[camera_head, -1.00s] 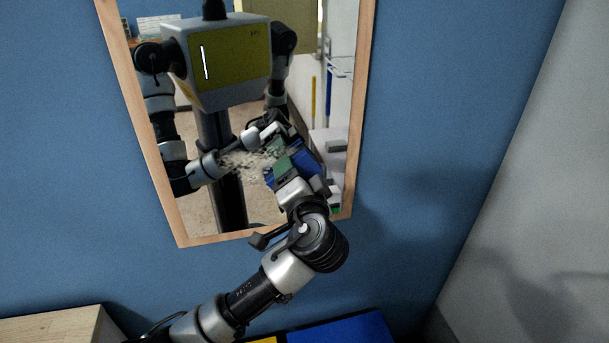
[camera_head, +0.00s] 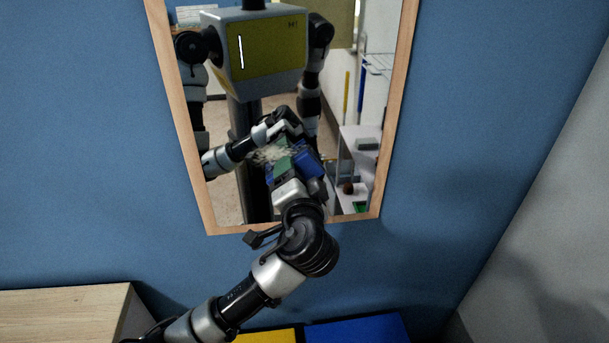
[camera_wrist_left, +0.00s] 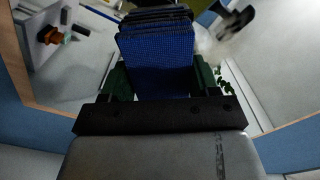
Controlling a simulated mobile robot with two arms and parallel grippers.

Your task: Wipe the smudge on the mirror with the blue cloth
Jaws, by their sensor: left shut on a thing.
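The wood-framed mirror (camera_head: 393,130) hangs on the blue wall. A pale, speckled smudge (camera_head: 268,154) shows on its lower middle, just left of my left gripper (camera_head: 295,166). The gripper partly covers this area. My left gripper is shut on the blue cloth (camera_head: 309,164), in front of the glass. In the left wrist view, the cloth (camera_wrist_left: 155,62) stands between the green fingers and hides the glass behind it. I cannot tell whether the cloth touches the glass. My right gripper is not directly in view; the mirror reflects my body and arms.
A light wooden surface (camera_head: 60,308) is at the lower left. A yellow item (camera_head: 268,336) and a blue item (camera_head: 355,329) lie below the mirror. A grey wall (camera_head: 560,220) stands at the right. The shelf and floor inside the frame are reflections.

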